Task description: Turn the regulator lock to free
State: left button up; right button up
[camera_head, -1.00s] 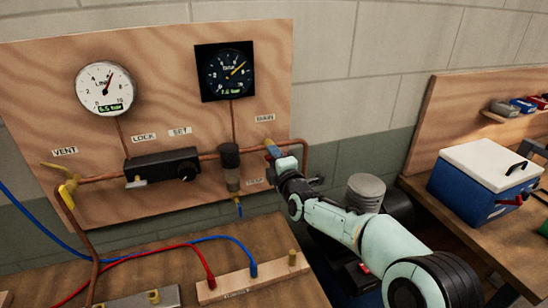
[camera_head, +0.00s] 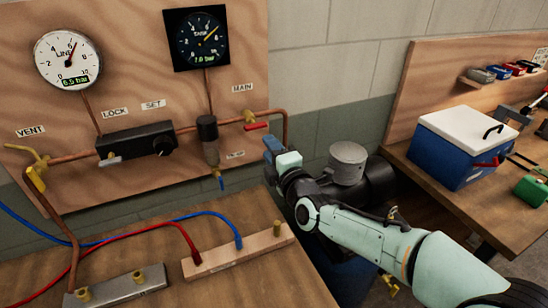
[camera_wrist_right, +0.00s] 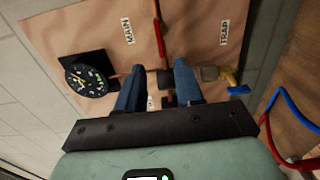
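The regulator (camera_head: 137,141) is a black block on the copper pipe of the wooden panel. A small pale lock lever (camera_head: 110,161) sits at its lower left, below the LOCK label (camera_head: 115,111). A round black knob (camera_head: 163,145) is at its right end, below the SET label. My right gripper (camera_head: 271,148) is well to the right of the regulator, in front of the panel's right edge and apart from it. In the right wrist view its two blue fingers (camera_wrist_right: 157,78) are spread, with nothing held between them. My left gripper is not in view.
The red MAIN handle (camera_head: 255,126) is on the pipe just left of my right gripper. A dark filter bowl (camera_head: 208,137) hangs between it and the regulator. Red and blue hoses cross the bench (camera_head: 150,270) below. A blue cooler (camera_head: 460,150) stands on the right bench.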

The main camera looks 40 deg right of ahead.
aim_at(111, 160)
jog(key=k+l, duration=0.7)
jog(key=k, duration=0.2)
